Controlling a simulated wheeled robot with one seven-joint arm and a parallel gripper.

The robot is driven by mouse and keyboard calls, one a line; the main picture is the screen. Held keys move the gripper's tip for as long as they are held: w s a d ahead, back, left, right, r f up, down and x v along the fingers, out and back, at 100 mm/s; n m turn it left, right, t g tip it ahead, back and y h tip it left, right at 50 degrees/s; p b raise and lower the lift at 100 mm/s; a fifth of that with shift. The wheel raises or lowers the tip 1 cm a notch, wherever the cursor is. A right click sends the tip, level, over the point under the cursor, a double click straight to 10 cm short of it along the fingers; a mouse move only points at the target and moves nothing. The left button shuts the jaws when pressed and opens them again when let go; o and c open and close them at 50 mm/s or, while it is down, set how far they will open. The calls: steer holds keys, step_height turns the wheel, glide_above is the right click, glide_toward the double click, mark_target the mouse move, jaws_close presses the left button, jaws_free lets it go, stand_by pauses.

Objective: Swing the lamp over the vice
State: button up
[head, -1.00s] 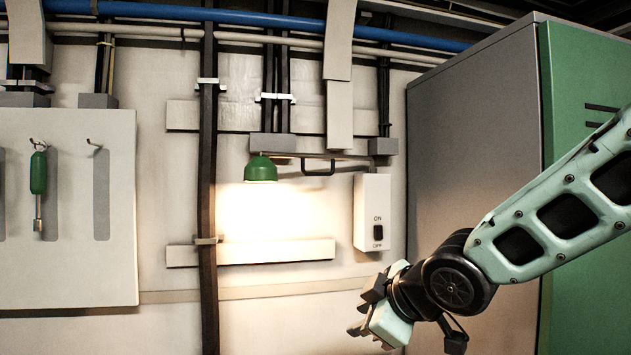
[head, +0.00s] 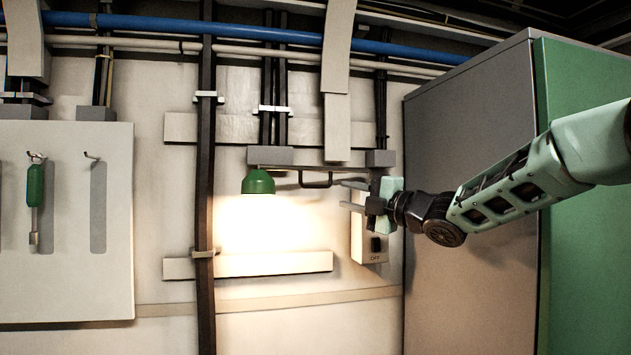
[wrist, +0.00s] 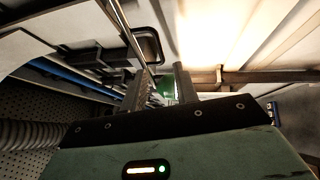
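The lamp has a green shade (head: 258,181) and hangs lit from a thin arm on the wall. A dark loop handle (head: 316,181) hangs from the lamp arm, right of the shade. My gripper (head: 349,194) is right of the handle, pointing left toward it, with its two fingers apart and nothing seen between them. In the wrist view the fingers (wrist: 163,88) stand apart, the green shade (wrist: 167,86) shows beyond them, and the handle (wrist: 150,45) is above, apart from them. I cannot make out a vice in either view.
A switch box (head: 369,232) is behind and below my gripper, partly hidden by it. A grey and green cabinet (head: 470,150) stands at the right, close behind my arm. A white panel (head: 66,220) with a green tool (head: 35,192) is at the left.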

mark_target(317, 187)
steer(key=p+x, duration=0.4)
steer(key=x, duration=0.5)
steer(key=shift+w+a+r, duration=0.2)
steer(key=shift+r, duration=0.05)
steer(key=shift+w+a, duration=0.4)
steer(key=shift+a, duration=0.05)
jaws_close()
